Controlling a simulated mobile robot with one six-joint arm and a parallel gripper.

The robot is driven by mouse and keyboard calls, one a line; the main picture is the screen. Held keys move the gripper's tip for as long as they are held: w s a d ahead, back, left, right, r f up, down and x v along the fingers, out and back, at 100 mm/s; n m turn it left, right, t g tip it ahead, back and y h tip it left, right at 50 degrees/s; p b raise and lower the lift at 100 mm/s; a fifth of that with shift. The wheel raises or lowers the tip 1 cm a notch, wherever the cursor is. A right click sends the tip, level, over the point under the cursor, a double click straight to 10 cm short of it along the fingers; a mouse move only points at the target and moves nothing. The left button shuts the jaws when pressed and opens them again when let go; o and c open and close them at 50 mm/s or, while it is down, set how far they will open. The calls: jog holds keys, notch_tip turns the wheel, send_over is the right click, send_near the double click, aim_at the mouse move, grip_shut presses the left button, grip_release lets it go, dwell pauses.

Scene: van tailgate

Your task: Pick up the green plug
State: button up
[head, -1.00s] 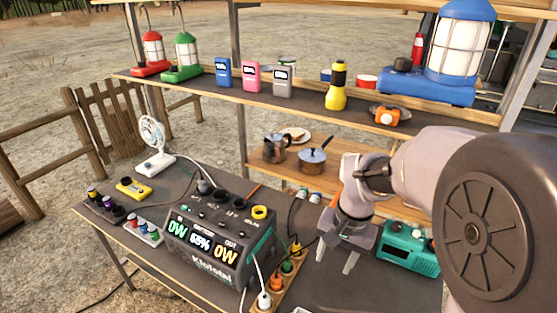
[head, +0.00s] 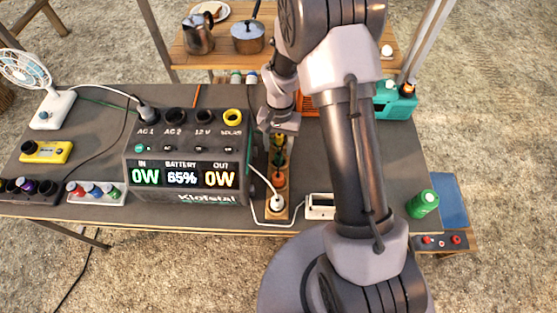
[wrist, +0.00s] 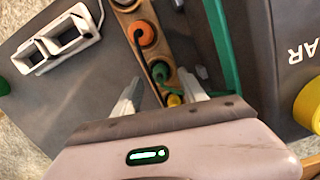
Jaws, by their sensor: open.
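The green plug (wrist: 160,71) sits in a wooden strip (wrist: 125,4), between an orange plug (wrist: 147,33) and a yellow plug (wrist: 174,100). In the head view the green plug (head: 280,160) is small and partly obscured, just in front of my gripper (head: 281,133). In the wrist view my gripper (wrist: 158,82) is open and empty. Its two fingers lie on either side of the plug row, around the green and yellow plugs in the picture. I cannot tell how high the fingertips are above the plugs.
A power station (head: 190,187) stands close left of the strip. A white plug (head: 277,203) with its cable sits at the near end. A white socket block (head: 320,206) lies to the right, with a teal radio (head: 395,101) behind.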

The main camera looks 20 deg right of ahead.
aim_at(279, 154)
notch_tip(279, 154, down, 6)
jog(key=shift+s+d+r+b, duration=0.1)
jog(key=shift+r+b, duration=0.15)
jog(key=shift+b, duration=1)
jog(key=shift+r, duration=0.15)
grip_shut()
notch_tip(279, 154, up, 4)
jog(key=shift+s+r+p, duration=0.1)
jog(key=shift+p, duration=1.1)
jog(key=s+d+r+p, duration=0.2)
jog(key=s+d+p, duration=0.1)
jog(key=s+d, duration=0.8)
notch_tip(279, 154, up, 17)
jog(key=p, duration=1.3)
jog(key=shift+s+a+f, duration=0.15)
jog(key=shift+s+a, duration=0.2)
jog(key=shift+s, duration=0.1)
